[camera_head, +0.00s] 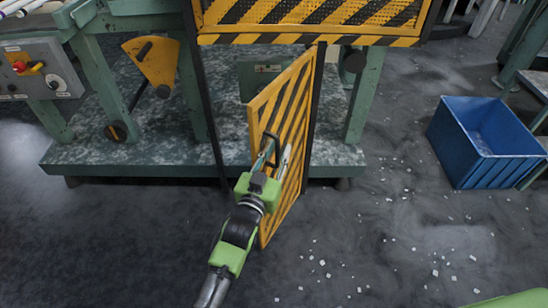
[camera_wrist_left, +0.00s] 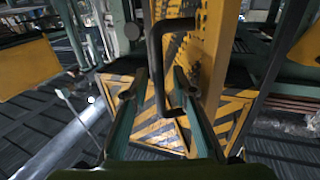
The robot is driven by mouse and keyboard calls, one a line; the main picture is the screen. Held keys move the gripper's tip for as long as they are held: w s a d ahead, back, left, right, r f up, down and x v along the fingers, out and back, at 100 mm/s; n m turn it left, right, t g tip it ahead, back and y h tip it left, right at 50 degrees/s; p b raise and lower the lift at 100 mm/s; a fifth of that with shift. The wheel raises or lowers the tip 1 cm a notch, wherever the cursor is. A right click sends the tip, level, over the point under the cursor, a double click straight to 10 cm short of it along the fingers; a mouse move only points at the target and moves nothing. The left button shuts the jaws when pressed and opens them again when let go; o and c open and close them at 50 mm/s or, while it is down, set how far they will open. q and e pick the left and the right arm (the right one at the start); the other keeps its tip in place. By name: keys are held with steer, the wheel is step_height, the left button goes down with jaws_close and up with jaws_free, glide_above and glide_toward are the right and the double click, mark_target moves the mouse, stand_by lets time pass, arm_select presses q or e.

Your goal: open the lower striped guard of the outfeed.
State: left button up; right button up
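The lower striped guard (camera_head: 290,150) is a yellow-and-black panel. In the head view it stands swung out from the frame of the machine, with its right edge by a dark post and an opening to its left. Its black bar handle (camera_wrist_left: 157,60) shows in the left wrist view. My left gripper (camera_head: 272,152) is at the handle, and the wrist view shows its two fingers (camera_wrist_left: 155,90) spread apart with the handle between them. I see no firm clamping; contact is unclear. My right gripper is not in view.
The upper striped guard (camera_head: 310,14) is above the opening. A control box (camera_head: 40,68) with a red button is at left. A blue bin (camera_head: 485,140) stands at right. White bits (camera_head: 435,272) litter the floor. A green part of mine is at bottom right.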

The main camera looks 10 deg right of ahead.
arm_select(q)
steer(key=v, duration=1.2)
